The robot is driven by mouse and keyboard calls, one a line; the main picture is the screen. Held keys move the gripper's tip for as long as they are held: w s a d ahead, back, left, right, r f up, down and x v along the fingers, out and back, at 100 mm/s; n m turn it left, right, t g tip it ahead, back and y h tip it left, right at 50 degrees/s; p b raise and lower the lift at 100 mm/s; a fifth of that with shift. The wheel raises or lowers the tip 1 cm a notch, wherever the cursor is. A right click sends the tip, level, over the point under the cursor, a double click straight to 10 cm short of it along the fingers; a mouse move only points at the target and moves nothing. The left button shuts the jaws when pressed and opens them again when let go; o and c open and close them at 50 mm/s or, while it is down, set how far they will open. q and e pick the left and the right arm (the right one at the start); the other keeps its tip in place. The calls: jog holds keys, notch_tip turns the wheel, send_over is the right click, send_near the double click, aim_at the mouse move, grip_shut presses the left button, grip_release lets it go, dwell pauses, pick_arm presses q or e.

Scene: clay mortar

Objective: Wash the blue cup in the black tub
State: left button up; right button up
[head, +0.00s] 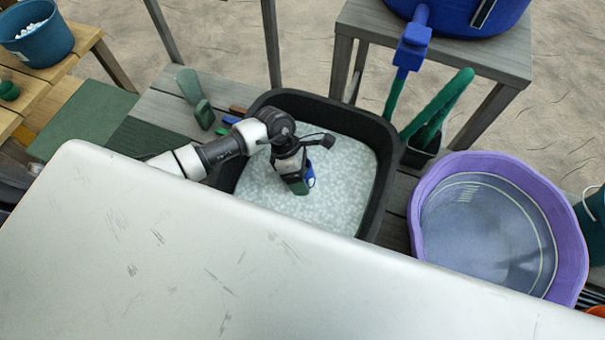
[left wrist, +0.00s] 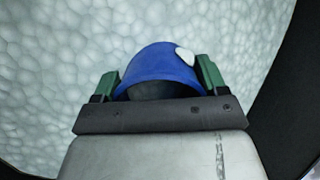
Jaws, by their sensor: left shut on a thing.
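The blue cup (left wrist: 160,66) is between the two green fingers of my left gripper (left wrist: 157,80), which is shut on it. In the left wrist view a small white patch shows on the cup, and its opening faces partly toward the camera. In the head view only a bit of the blue cup (head: 310,177) shows beside my left gripper (head: 300,186). The black tub (head: 384,150) is filled with pale, bubbly foam. The gripper and cup are over the middle of the foam; I cannot tell how far the cup dips in. My right gripper is not in view.
A purple tub (head: 424,205) stands to the right of the black tub. A blue container with a spigot (head: 412,45) is on a grey stand (head: 362,22) behind. A white surface (head: 200,260) fills the front.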

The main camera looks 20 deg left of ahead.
pick_arm(q)
jog(key=shift+w+d, duration=0.2)
jog(key=shift+d, duration=0.35)
jog(key=shift+w+d, duration=0.15)
jog(key=shift+d, duration=0.35)
jog(key=shift+s+a, duration=0.2)
jog(key=shift+a, duration=0.45)
jog(key=shift+s+a, duration=0.2)
jog(key=shift+a, duration=0.4)
jog(key=shift+w+d+b, duration=0.2)
jog(key=shift+d+b, duration=0.25)
jog(key=shift+d, duration=0.2)
jog(key=shift+r, duration=0.1)
notch_tip(320, 180, up, 20)
jog(key=p, duration=1.3)
jog(key=shift+f, duration=0.25)
